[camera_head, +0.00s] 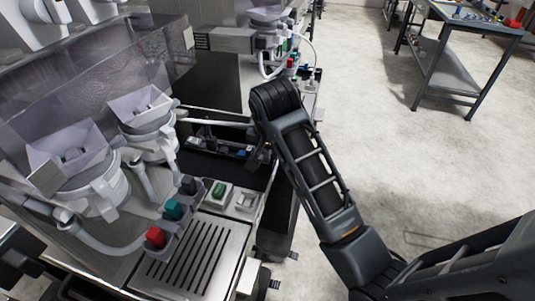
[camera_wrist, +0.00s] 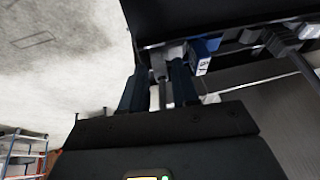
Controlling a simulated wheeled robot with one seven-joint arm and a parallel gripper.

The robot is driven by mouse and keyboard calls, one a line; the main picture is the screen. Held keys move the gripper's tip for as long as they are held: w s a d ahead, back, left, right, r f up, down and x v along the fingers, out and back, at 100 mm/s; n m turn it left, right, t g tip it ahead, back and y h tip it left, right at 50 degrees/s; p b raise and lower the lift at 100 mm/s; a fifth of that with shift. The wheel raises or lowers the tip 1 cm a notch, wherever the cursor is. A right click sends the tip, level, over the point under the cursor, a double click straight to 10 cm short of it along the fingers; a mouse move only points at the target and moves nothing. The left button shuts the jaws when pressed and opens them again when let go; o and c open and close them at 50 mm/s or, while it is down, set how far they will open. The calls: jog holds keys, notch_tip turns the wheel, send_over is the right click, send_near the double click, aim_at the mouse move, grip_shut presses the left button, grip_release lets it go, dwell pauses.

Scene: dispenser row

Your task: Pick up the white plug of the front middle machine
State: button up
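In the wrist view my gripper (camera_wrist: 160,72) has its two dark fingers apart, pointing up at the underside of a dark panel edge. A pale grey plug (camera_wrist: 171,53) with a grey cord (camera_wrist: 159,90) shows between the fingers; gaps show beside the cord, and I cannot tell whether either finger touches the plug body. In the head view my gripper (camera_head: 258,157) is at the right end of the socket recess behind the near dispenser machine (camera_head: 197,258); the fingertips are small there and the pale plug cannot be made out.
The socket recess (camera_head: 222,143) lies between two machines. Open floor (camera_head: 420,160) is to the right; a workbench (camera_head: 455,60) stands at the far right.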

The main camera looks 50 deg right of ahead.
grip_shut()
jog(key=shift+r, duration=0.15)
